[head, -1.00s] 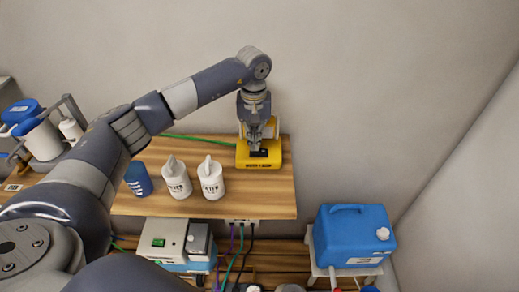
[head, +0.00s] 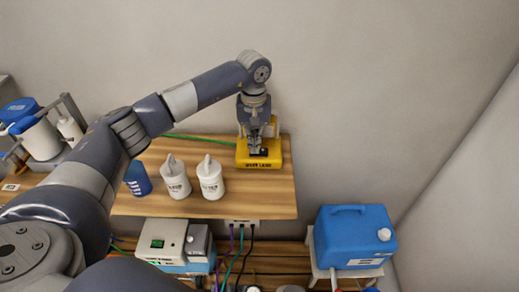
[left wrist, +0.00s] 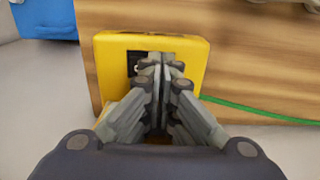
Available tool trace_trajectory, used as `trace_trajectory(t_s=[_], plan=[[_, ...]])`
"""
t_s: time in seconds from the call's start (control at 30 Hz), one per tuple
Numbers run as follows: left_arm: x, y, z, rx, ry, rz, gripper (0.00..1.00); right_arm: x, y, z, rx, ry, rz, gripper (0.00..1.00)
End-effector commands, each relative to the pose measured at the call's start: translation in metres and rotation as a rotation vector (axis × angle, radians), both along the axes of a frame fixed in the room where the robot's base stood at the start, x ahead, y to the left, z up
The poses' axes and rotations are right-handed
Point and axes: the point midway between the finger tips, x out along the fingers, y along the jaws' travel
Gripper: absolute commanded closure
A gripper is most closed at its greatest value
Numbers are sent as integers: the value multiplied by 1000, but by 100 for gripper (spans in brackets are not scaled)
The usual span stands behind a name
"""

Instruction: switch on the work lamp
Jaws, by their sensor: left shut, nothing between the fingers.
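The work lamp is a yellow box (head: 272,158) at the right end of the wooden shelf, with a dark switch area on its top face. My left gripper (head: 257,150) points down over that dark area, its fingers shut and empty. In the left wrist view, the yellow lamp (left wrist: 190,45) lies under the fingers. The closed fingertips (left wrist: 158,62) are right by a black switch recess (left wrist: 133,62), hiding part of it. I cannot tell whether they touch it. No light from the lamp shows. My right gripper is not in view.
Two white bottles (head: 177,180) (head: 210,178) and a blue one (head: 138,178) stand left of the lamp on the wooden shelf (head: 260,205). A green cable (head: 195,138) runs behind them. A blue container (head: 353,235) sits lower right.

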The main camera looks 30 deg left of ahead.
Motion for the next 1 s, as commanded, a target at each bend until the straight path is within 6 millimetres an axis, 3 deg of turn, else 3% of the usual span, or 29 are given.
trace_trajectory(t_s=[0.53,1.0], plan=[[0,0,-4,0,0,0,100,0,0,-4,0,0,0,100],[0,0,31,0,-1,-1,100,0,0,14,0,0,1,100]])
